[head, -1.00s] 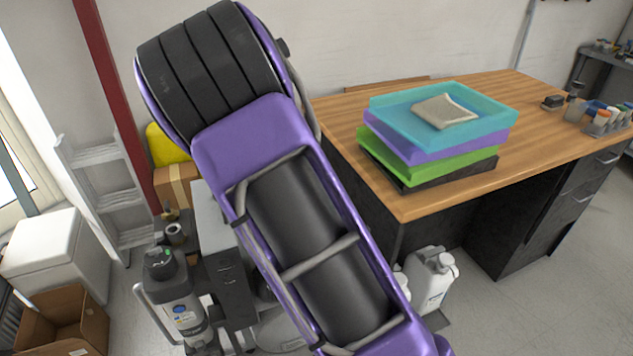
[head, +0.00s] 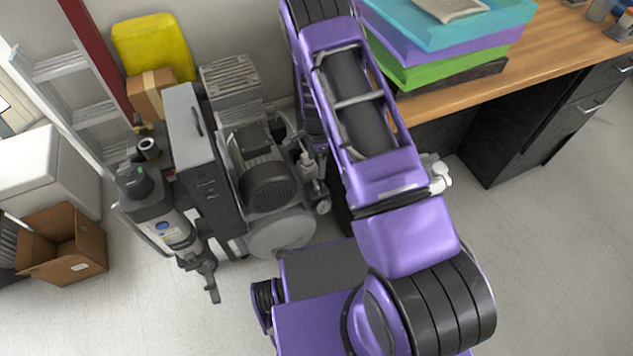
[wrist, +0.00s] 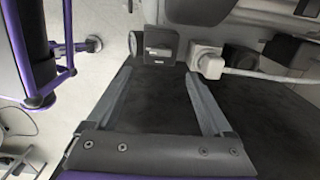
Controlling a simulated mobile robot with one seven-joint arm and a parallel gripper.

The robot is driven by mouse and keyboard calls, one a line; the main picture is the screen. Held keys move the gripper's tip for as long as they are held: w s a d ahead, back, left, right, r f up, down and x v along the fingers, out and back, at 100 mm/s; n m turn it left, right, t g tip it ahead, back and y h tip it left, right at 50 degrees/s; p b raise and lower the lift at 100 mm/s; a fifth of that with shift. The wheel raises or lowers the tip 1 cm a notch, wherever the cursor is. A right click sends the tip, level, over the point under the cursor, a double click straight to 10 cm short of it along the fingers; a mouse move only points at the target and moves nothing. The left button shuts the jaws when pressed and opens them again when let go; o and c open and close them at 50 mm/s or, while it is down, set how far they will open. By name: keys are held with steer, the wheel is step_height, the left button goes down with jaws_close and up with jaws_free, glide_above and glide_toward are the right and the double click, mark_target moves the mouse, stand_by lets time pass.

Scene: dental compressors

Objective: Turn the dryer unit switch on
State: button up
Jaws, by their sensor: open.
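My gripper (wrist: 159,76) is open in the wrist view, its two grey fingers apart with nothing between them. Just beyond the fingertips is a small dark grey box with a light lever-like part, possibly the dryer unit switch (wrist: 158,46); its on or off position cannot be told. In the head view the compressor set stands on the floor left of my arm, with a tall dark grey cabinet (head: 207,180) beside a motor and tank (head: 268,185). I cannot tell which part is the dryer unit. My gripper is hidden in the head view.
A white plug with a cable (wrist: 207,63) sits right of the small box. A grey canister unit (head: 160,217) stands left of the cabinet. A wooden-topped desk (head: 560,50) with stacked trays (head: 440,65) is at right. An open cardboard box (head: 65,245) lies at left.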

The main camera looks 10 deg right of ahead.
mark_target(316, 184)
step_height(316, 184, down, 11)
steer(key=shift+r+b, duration=0.1)
steer(key=shift+b, duration=0.65)
jaws_close()
